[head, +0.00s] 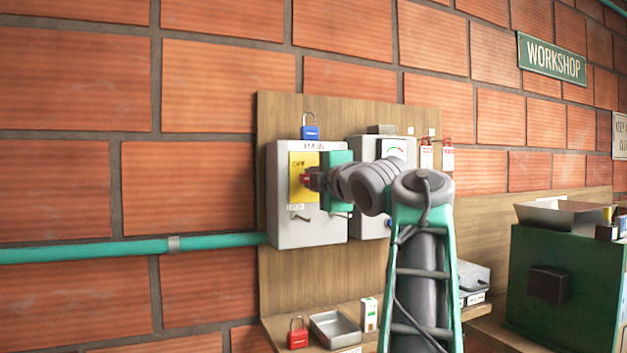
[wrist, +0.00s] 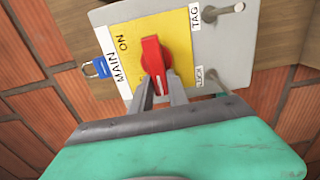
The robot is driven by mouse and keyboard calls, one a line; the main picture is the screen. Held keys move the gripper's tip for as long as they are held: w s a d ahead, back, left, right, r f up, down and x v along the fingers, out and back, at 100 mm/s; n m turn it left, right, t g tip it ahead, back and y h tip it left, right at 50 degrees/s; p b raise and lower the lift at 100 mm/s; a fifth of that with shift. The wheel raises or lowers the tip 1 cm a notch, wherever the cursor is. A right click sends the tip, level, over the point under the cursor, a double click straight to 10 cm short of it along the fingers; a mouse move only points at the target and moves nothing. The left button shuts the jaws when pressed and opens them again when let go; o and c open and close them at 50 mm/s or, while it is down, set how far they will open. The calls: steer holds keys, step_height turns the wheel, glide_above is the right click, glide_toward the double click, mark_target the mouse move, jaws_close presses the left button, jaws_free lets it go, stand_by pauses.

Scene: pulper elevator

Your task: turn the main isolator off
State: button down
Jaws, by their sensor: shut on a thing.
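The main isolator is a light grey box (head: 308,232) labelled MAIN on a wooden board. It has a yellow plate (wrist: 181,52) and a red rotary handle (wrist: 152,58). In the wrist view the handle's long side runs across the ON-to-box direction, not toward the word ON, with a white line at its near end. My gripper (wrist: 160,91) has a finger on each side of the handle's near end and is shut on it. In the head view my gripper (head: 315,179) covers most of the handle (head: 306,178) and part of the plate.
A blue padlock (head: 310,132) hangs above the box. A second grey box (head: 368,225) stands right behind my arm. Below are a red padlock (head: 298,338) and a metal tray (head: 335,328). A peg (wrist: 225,10) sticks out by the TAG label.

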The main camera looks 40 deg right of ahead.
steer(key=c, duration=1.3)
jaws_free()
steer(key=v, duration=0.7)
steer(key=shift+s+a+b, duration=0.2)
steer(key=shift+s+b, duration=0.15)
steer(key=shift+b, duration=0.05)
